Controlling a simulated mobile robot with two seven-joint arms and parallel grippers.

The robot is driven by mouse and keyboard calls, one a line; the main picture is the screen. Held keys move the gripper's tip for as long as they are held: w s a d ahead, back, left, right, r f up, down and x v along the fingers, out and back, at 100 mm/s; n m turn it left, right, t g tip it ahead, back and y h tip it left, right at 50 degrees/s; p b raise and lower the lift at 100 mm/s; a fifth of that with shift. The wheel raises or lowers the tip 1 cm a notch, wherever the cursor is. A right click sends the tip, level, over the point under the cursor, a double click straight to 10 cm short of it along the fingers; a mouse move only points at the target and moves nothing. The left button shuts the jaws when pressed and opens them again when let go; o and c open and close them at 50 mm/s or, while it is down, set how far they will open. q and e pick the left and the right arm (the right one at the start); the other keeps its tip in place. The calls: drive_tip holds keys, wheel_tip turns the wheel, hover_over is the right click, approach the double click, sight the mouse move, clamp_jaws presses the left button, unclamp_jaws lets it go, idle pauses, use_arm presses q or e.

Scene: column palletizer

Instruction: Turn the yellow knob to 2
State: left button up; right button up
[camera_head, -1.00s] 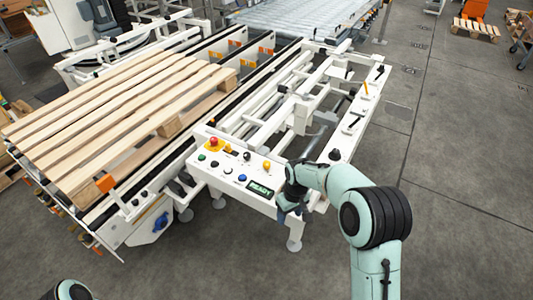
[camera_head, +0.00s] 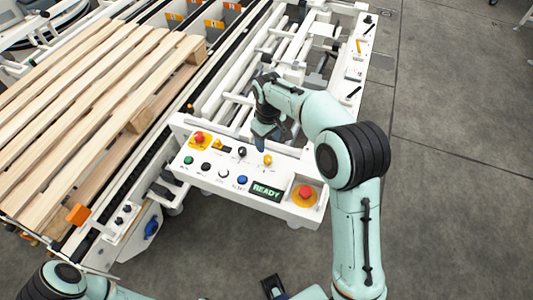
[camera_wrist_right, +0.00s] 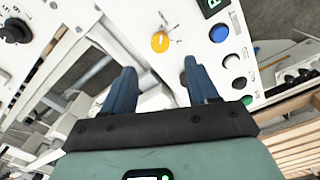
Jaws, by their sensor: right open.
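The yellow knob (camera_head: 267,160) sits on the white control panel (camera_head: 215,178), right of a black knob (camera_head: 241,152). In the right wrist view the yellow knob (camera_wrist_right: 160,42) lies beyond the fingertips, with small marks beside it too blurred to read. My right gripper (camera_head: 264,143) is just behind the yellow knob in the head view, pointing down. In the wrist view its two blue fingers (camera_wrist_right: 160,70) are apart with nothing between them. A dark-tipped part at the bottom edge (camera_head: 274,287) looks like my left gripper, mostly cut off.
A red mushroom button (camera_head: 198,138) and another red one (camera_head: 305,192) stand at the panel's ends. A blue button (camera_head: 242,180), a green button (camera_head: 188,160) and a READY display (camera_head: 267,191) are near the front. A wooden pallet (camera_head: 90,100) lies left.

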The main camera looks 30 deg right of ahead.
sight(268, 158)
wheel_tip(268, 158, down, 9)
drive_tip(key=shift+w+f+b, duration=0.1)
drive_tip(key=shift+f+b, duration=0.05)
drive_tip(key=shift+b, duration=0.2)
drive_tip(key=c, duration=1)
